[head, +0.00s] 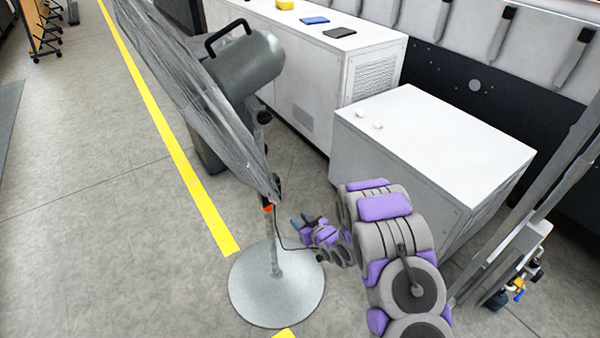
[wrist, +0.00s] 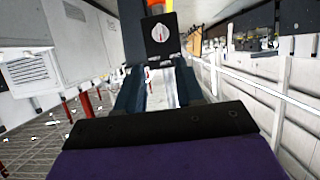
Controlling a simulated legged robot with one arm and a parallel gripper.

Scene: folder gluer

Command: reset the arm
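My arm (head: 390,235), grey with purple pads, reaches from the lower right toward the post of a pedestal fan. My gripper (head: 303,221) is small in the head view, just right of the fan post (head: 274,245). In the wrist view its two dark fingers (wrist: 158,90) stand apart with a bright gap between them, and nothing shows held. Beyond the fingertips is a black box with a white round knob (wrist: 162,33) and an orange part (wrist: 158,5) above it. I cannot tell whether the fingers touch the box.
The fan's grille (head: 190,85) and grey motor (head: 245,65) rise above the gripper. Its round base (head: 262,300) is on the floor. A white cabinet (head: 440,130) stands right of the fan, close behind my arm. Open floor (head: 100,230) lies left, with a yellow line (head: 180,150).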

